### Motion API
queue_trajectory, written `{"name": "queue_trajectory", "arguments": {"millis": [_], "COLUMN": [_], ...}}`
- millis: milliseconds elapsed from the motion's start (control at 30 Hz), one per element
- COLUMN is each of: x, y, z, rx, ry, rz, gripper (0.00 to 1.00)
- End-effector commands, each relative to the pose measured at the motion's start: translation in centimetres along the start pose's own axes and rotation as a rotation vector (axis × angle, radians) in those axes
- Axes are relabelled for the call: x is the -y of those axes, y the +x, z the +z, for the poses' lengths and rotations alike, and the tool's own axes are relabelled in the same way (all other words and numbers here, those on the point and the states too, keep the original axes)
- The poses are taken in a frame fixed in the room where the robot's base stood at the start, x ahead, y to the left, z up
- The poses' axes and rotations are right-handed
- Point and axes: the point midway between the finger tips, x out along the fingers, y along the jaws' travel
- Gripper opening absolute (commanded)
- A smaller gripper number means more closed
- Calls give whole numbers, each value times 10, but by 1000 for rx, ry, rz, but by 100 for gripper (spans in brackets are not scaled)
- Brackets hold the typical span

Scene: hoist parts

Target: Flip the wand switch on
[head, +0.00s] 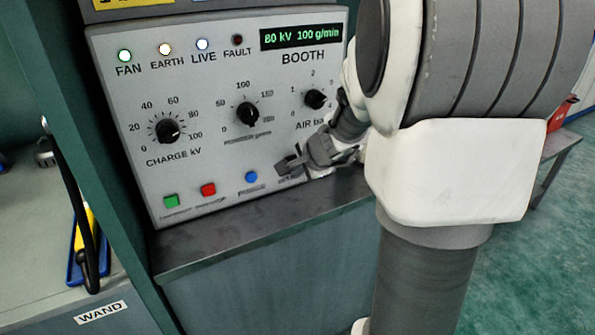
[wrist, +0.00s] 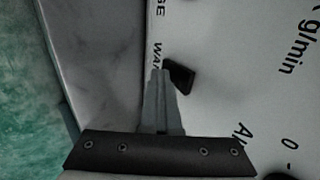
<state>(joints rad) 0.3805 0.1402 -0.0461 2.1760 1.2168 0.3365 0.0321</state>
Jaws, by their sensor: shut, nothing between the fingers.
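The wand switch (wrist: 181,76) is a small black lever on the pale booth panel (head: 220,110), beside a partly covered label starting "WA" in the wrist view. My gripper (wrist: 158,76) is shut and empty. Its fingertips are right at the left side of the switch in the wrist view; I cannot tell whether they touch it. In the head view my gripper (head: 285,164) is at the panel's lower right and hides the switch. Whether the switch is on or off cannot be told.
The charge knob (head: 168,131), another knob (head: 247,115) and the air knob (head: 316,99) are above. Green (head: 171,201), red (head: 208,190) and blue (head: 251,177) buttons line the lower edge. A grey ledge (head: 235,240) runs below.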

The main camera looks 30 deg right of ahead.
Motion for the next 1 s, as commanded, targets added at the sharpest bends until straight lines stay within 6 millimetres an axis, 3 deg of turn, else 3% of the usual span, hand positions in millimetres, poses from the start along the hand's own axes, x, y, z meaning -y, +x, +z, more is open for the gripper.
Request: {"name": "queue_trajectory", "arguments": {"millis": [467, 1000], "x": [13, 14], "y": [-12, -12], "z": [0, 0], "rx": [0, 0], "ry": [-2, -2], "rz": [-2, -4], "gripper": [0, 0]}}
